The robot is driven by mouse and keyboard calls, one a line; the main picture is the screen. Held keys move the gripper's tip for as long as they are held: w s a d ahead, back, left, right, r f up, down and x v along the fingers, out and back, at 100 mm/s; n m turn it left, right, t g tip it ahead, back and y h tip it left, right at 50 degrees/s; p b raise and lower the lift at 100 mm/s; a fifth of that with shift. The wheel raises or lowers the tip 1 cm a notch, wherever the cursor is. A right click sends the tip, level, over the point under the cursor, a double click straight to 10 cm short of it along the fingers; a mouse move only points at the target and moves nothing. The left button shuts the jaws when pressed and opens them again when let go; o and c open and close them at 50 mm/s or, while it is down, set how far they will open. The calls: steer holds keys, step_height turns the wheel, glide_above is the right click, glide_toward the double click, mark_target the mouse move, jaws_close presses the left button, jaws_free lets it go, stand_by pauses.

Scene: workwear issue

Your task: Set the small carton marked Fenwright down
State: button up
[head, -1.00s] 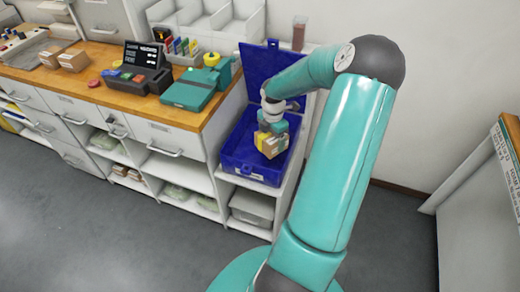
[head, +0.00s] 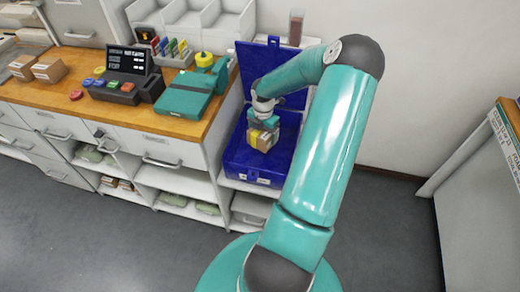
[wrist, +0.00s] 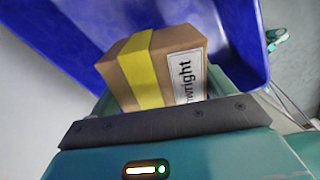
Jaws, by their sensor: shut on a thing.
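The small brown carton (head: 264,142) has a yellow band. In the wrist view the carton (wrist: 125,75) shows a white label reading "nwright", its start hidden. My gripper (head: 263,127) is shut on the carton from above, and a gripper finger crosses the bottom of the wrist view. The carton is over or inside the open blue case (head: 243,172). I cannot tell whether it touches the case floor. In the wrist view the blue case wall (wrist: 240,40) rises around the carton.
The raised case lid (head: 256,62) stands at the back. The wooden counter (head: 150,118) to the left holds a teal device (head: 190,95), a dark button console (head: 125,88) and cartons (head: 50,71). A grey cabinet (head: 478,195) stands at the right. The floor in front is clear.

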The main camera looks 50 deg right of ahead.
step_height(320, 180, down, 10)
steer(key=shift+s+d+f, duration=0.1)
steer(key=shift+s+f, duration=0.05)
steer(key=shift+f, duration=0.1)
steer(key=shift+f, duration=0.15)
stand_by(0.3)
steer(key=o, duration=1.1)
steer(key=shift+o, duration=0.2)
